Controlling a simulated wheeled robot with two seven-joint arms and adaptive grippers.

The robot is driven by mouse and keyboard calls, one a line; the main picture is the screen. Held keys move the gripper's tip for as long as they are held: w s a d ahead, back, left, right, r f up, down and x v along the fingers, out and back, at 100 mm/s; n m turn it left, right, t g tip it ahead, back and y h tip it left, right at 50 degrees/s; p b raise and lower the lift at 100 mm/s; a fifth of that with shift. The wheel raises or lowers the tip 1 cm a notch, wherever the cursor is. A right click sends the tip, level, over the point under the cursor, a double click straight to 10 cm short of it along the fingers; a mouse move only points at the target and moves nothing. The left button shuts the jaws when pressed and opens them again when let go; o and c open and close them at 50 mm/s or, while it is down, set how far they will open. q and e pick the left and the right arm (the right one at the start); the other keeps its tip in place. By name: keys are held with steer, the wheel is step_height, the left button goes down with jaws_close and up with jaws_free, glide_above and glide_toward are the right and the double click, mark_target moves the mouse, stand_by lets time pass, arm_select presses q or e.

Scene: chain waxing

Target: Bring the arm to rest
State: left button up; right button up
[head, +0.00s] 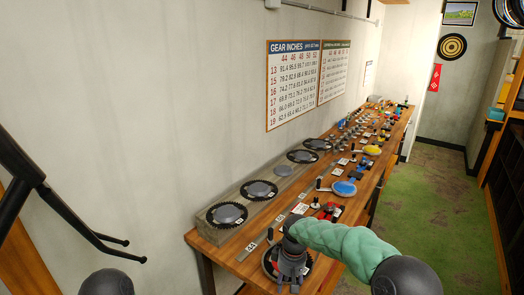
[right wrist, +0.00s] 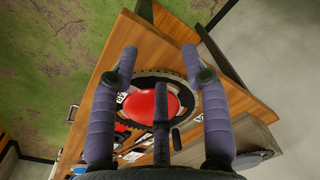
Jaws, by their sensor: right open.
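My right gripper (head: 287,283) is over the near end of the wooden workbench (head: 228,255). In the right wrist view my right gripper (right wrist: 160,62) has its fingers spread wide apart with nothing held between them. A red round-topped thing (right wrist: 145,106) shows below and between the fingers, inside a dark toothed ring (right wrist: 213,100) on the bench. The arm hides much of that ring in the head view. My left gripper does not show in either view.
A grey block with several chainrings (head: 228,214) runs along the wall. Several tools and small parts, including a blue round piece (head: 344,188) and a yellow one (head: 372,150), cover the bench farther back. Green floor (head: 440,200) is clear on the right. A black bracket (head: 70,215) is at left.

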steer(key=s+f+m+y+b, duration=0.1)
steer(key=s+f, duration=0.2)
steer(key=f, duration=0.5)
steer(key=s+f+m+y+b, duration=0.1)
steer(key=s+f, duration=0.3)
steer(key=f, duration=0.4)
steer(key=s+f+m+b, duration=0.1)
steer(key=s+f+m, duration=0.2)
steer(key=s+f, duration=0.5)
steer(key=s+d+f+m+y+b, duration=0.1)
steer(key=s+f+m+b, duration=0.1)
steer(key=s+f, duration=0.6)
steer(key=s+m, duration=0.1)
steer(key=s, duration=0.6)
steer(key=shift+d+f+m+t, duration=0.2)
steer(key=shift+d+m+t, duration=0.1)
